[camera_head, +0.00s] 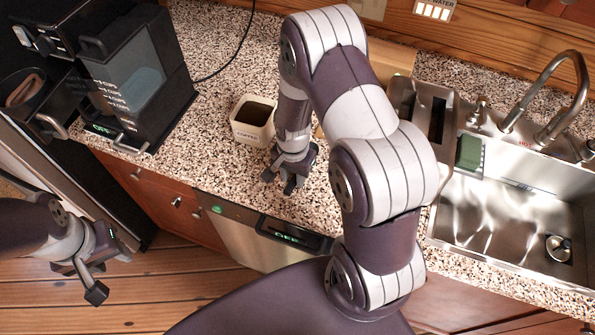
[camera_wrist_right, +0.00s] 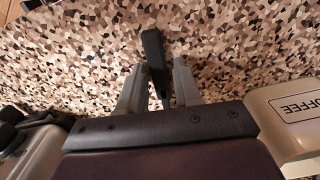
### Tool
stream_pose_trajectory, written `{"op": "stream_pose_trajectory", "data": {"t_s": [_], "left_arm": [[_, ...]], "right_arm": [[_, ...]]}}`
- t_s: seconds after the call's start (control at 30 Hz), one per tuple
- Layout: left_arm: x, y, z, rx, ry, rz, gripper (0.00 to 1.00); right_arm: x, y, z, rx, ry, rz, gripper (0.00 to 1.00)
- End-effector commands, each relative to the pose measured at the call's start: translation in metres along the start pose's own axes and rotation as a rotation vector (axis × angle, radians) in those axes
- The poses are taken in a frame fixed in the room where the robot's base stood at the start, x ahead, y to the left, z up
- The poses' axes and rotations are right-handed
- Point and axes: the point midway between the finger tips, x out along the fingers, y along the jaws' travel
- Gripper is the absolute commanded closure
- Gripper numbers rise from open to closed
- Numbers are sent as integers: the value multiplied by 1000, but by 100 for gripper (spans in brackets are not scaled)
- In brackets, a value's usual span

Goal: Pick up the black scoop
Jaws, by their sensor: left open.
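The black scoop (camera_wrist_right: 153,55) shows in the right wrist view as a narrow dark piece between the two grey fingers of my right gripper (camera_wrist_right: 160,72). It lies close to the left finger, and a narrow gap shows on its other side. In the head view my right gripper (camera_head: 281,180) points down at the speckled counter, near its front edge; the scoop is hard to make out there. Whether the scoop touches the counter cannot be told. My left gripper (camera_head: 95,275) is open and empty, low at the left, over the floor and away from the counter.
A white coffee canister (camera_head: 253,120) with dark contents stands on the counter beside my right gripper. A black coffee maker (camera_head: 130,75) is at the left. A toaster (camera_head: 432,110) and a steel sink (camera_head: 500,215) are at the right. Counter (camera_head: 215,45) behind the canister is mostly clear.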

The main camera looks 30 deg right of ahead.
Motion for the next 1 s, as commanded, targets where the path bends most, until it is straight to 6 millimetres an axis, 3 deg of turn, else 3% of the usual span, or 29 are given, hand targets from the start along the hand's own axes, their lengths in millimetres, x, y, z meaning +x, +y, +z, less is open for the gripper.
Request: {"op": "stream_pose_trajectory", "data": {"t_s": [0.03, 0.1, 0.43, 0.8, 1.0], "left_arm": [[0, 0, 0, 0, 0, 0, 57], [0, 0, 0, 0, 0, 0, 57], [1, 0, 0, 0, 0, 0, 57], [12, 0, 1, 0, 0, 0, 57], [12, 0, 1, 0, 0, 0, 57]], "right_arm": [[0, 0, 0, 0, 0, 0, 85], [0, 0, 0, 0, 0, 0, 100], [-6, -1, -1, 0, 2, -2, 100], [-87, -1, -1, 0, 3, -4, 100], [-101, 0, 0, 0, 0, 0, 100]]}}
